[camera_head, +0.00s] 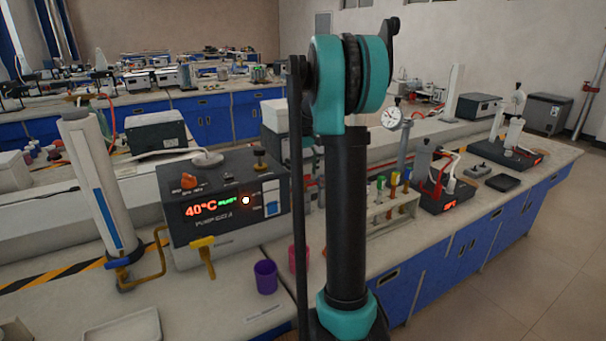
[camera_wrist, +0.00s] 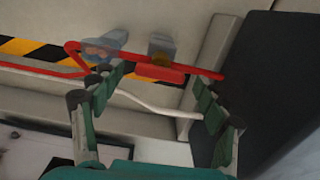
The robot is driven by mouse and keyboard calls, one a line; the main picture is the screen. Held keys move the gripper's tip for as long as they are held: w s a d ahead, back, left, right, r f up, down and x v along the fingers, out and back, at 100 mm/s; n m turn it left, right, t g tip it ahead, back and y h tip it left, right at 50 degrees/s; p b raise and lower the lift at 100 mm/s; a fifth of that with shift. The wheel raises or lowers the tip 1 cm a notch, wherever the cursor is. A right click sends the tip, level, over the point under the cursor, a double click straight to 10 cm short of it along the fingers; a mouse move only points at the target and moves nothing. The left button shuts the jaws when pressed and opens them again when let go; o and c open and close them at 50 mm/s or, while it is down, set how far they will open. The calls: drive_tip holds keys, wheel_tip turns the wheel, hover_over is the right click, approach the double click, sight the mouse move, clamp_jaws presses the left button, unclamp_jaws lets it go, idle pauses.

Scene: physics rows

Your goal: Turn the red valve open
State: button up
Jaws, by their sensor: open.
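In the wrist view, the red valve (camera_wrist: 155,71) shows as a short red handle with a brass-coloured centre, on a red pipe (camera_wrist: 72,60) that bends at the left. My gripper (camera_wrist: 162,79) is open, its two green fingers spread to the left and right of the red handle. The handle lies near the fingertips, and nothing is gripped. I cannot tell whether either finger touches the red parts. In the head view my arm stands across the middle, and neither the red valve nor my gripper can be made out.
A white tube (camera_wrist: 150,104) crosses between the fingers. A dark box (camera_wrist: 275,90) stands close at the right. In the head view, a heater unit (camera_head: 225,205), a yellow valve handle (camera_head: 203,252), a purple cup (camera_head: 265,277) and a tube rack (camera_head: 392,208) stand on the bench.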

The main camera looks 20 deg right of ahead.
sight(303, 176)
wheel_tip(303, 176, up, 12)
drive_tip(key=shift+f, duration=0.2)
idle(0.5)
